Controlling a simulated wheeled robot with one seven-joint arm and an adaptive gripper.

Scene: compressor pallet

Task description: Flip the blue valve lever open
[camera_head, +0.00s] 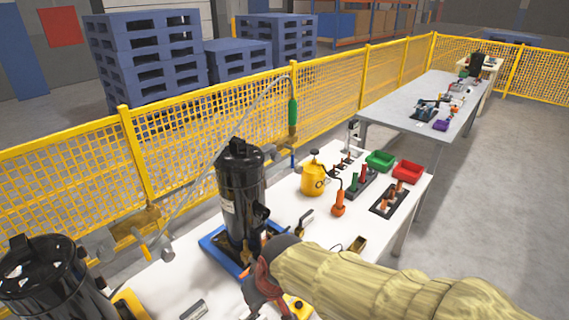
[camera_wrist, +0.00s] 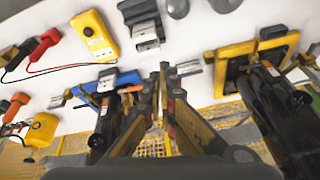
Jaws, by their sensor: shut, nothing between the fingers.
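A small blue part (camera_head: 294,161), which looks like the valve lever, hangs below a brass fitting (camera_head: 284,146) at the far table edge, beside the yellow fence. It is too small to tell its exact angle. A black compressor cylinder (camera_head: 240,190) stands upright in a blue tray (camera_head: 212,243), left of and nearer than that fitting. My gripper (camera_head: 262,292) is low in the head view, in front of the tray and well apart from the blue part. In the wrist view my gripper (camera_wrist: 165,72) has its fingers together and empty. I cannot make out the lever there.
A second black cylinder (camera_head: 45,285) stands at the left. A yellow can (camera_head: 313,179), an orange-handled tool (camera_head: 338,203), a green bin (camera_head: 380,160) and a red bin (camera_head: 408,171) occupy the right side.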

